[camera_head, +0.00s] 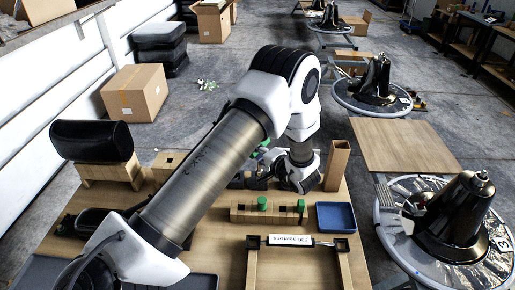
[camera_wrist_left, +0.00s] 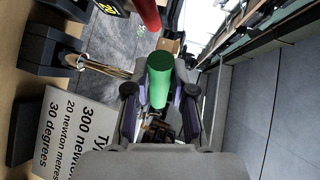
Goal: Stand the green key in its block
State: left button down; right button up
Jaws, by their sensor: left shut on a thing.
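A green key (camera_wrist_left: 160,80) with a round green body is held between the fingers of my left gripper (camera_wrist_left: 160,103) in the left wrist view. In the head view my left gripper (camera_head: 262,180) is beyond the long wooden block (camera_head: 240,213), partly hidden by my own arm, and its fingertips are hard to make out. Two green pieces, one near the middle (camera_head: 262,203) and one at the right end (camera_head: 300,206), stand in that block. I cannot tell which block belongs to the held key. My right gripper is not in view.
A tall wooden box (camera_head: 338,160) stands close right of my wrist. A blue tray (camera_head: 335,217) lies at the table's right side. A sign (camera_head: 290,241) is in front of the block. A black cushion (camera_head: 90,139) rests on a wooden stand at the left.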

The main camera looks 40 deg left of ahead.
pick_arm(q)
jog(key=shift+p, duration=0.4)
jog(key=shift+f+b, duration=0.75)
jog(key=shift+f, duration=1.15)
dwell(0.6)
jog(key=c, duration=0.9)
grip_release()
jog(key=v, duration=1.2)
